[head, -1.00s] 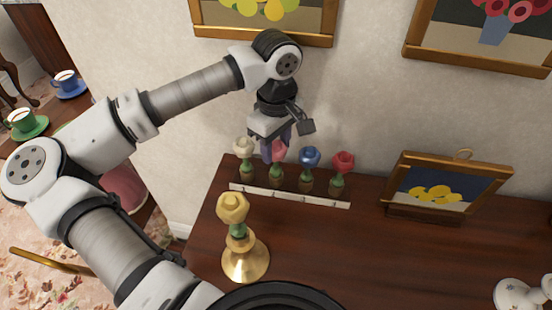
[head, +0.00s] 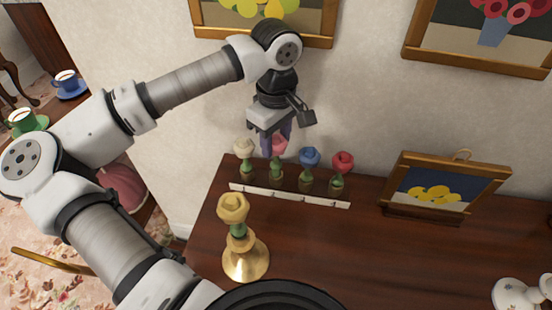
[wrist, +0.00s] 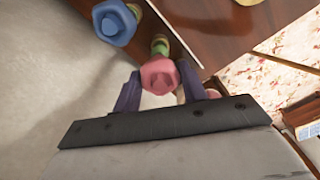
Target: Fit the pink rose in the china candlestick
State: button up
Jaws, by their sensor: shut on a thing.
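The pink rose (head: 279,143) is between the fingers of my gripper (head: 276,150), which is shut on it. Its green stem points down over the flower rack (head: 290,196); whether its lower end is clear of the rack I cannot tell. In the wrist view the pink rose (wrist: 160,76) sits between the two purple fingers. The white china candlestick (head: 520,293) is at the bottom right of the head view, cut off by the frame edge, so its socket is hard to make out.
A cream rose (head: 243,148), a blue rose (head: 310,156) and a red rose (head: 343,161) stand beside the pink one. A brass candlestick (head: 245,262) holds a yellow rose (head: 233,207). A framed picture (head: 445,185) stands at right. The dresser's middle (head: 370,255) is clear.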

jog(key=shift+r, duration=0.35)
jog(key=shift+r+p, duration=0.5)
jog(key=shift+r, duration=0.5)
